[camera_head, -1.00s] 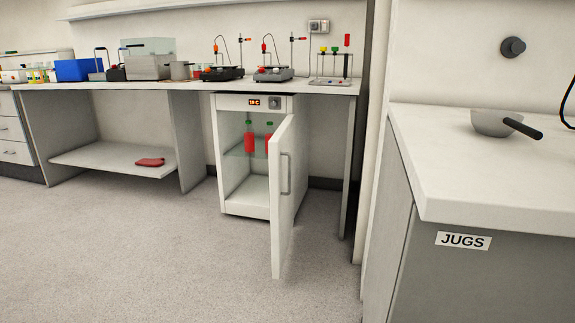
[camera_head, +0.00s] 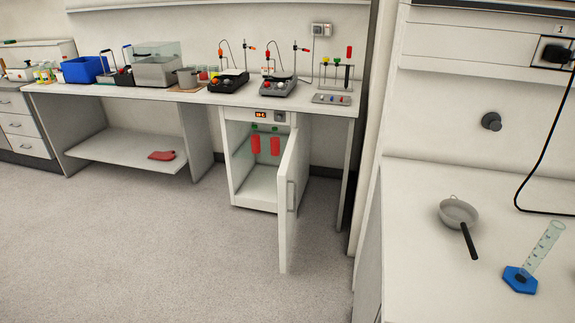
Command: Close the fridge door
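The small white fridge (camera_head: 240,190) stands on the floor under the long bench, a little right of centre. Its door (camera_head: 288,215) is open, hinged on the right and swung out toward me. The door's handle (camera_head: 291,194) is on the face turned to the right. Inside, two red bottles with green caps, one of them a red bottle (camera_head: 275,146), stand on a shelf. An orange-lit display (camera_head: 262,115) is on the fridge's top panel. Neither of my grippers is in view.
The floor (camera_head: 160,245) in front of the fridge is clear. A white counter (camera_head: 410,250) at the right holds a sieve (camera_head: 458,212) and a measuring cylinder with a blue base (camera_head: 520,279). The long bench (camera_head: 215,95) carries stirrers and boxes. A red item (camera_head: 161,155) lies on the lower shelf.

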